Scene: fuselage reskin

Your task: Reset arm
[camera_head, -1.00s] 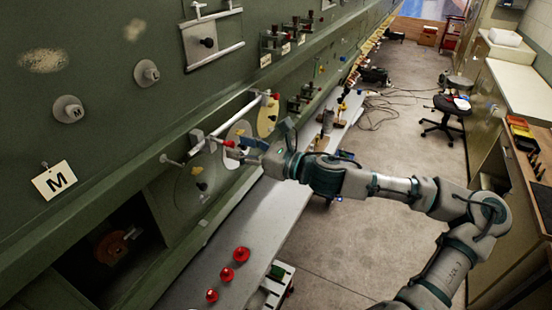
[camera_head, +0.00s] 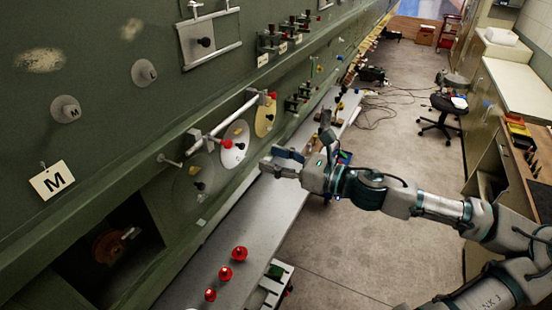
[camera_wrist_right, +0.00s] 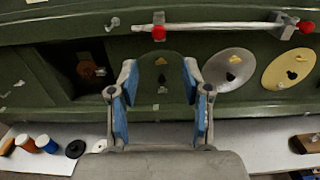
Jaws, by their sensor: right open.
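My right gripper (camera_head: 277,164) is open and empty in the head view, over the white bench, apart from the green fuselage panel. In the right wrist view its two blue-padded fingers (camera_wrist_right: 162,95) stand apart, with the green panel showing between them. A white disc (camera_head: 235,144) and a yellowish disc (camera_head: 266,117) sit on the panel under a white rail (camera_head: 225,120) with red knobs. The two discs also show in the wrist view, right of the fingers. My left gripper is not in view.
Several red knobs (camera_head: 239,254) stand on the white bench (camera_head: 215,238), with a green and white box (camera_head: 272,285) beside them. An opening (camera_head: 106,250) is at the panel's lower left. A stool (camera_head: 441,118) stands on the mostly clear floor at the right.

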